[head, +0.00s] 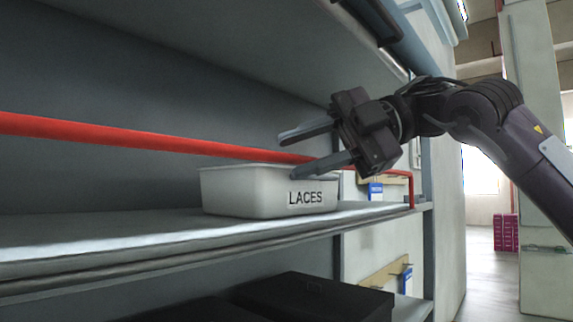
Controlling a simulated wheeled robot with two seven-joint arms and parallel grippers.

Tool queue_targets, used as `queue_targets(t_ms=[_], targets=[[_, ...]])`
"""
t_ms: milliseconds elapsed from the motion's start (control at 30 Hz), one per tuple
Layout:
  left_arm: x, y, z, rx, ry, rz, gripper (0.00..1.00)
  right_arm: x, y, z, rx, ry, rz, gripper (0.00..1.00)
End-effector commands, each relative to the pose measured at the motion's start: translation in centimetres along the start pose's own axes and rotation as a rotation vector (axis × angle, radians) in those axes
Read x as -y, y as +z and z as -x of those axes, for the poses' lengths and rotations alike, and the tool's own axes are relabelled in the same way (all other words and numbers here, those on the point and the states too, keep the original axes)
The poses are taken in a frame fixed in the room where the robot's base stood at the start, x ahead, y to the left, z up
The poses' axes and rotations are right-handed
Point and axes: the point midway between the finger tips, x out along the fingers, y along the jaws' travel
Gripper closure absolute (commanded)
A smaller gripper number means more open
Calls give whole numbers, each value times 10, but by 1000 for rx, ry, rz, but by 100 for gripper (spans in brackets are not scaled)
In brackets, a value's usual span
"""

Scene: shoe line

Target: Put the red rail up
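The red rail (120,136) runs across the shelf opening from the left edge, above the shelf board (110,236). Its right end bends down to the shelf (411,192). My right gripper (290,156) comes in from the right with its two fingers apart. The rail shows in the gap between the fingers. I cannot tell whether they touch it. The lower finger hides a short piece of the rail. My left gripper is not in view.
A white bin marked LACES (240,190) stands on the shelf just under the rail and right gripper. Dark boxes (312,296) sit on the level below. A shelf panel hangs above. Pink boxes (506,232) stand on the floor far right.

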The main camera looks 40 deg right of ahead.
Motion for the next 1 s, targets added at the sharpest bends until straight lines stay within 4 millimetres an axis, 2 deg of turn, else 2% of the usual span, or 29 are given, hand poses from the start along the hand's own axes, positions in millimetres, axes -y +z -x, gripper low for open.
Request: queue_targets(t_ms=[100,300,1000], targets=[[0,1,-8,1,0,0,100,2,2,20,5,2,-1,66],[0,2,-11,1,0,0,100,1,2,41,2,-2,-3,66],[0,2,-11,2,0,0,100,0,2,44,0,-2,-2,66]])
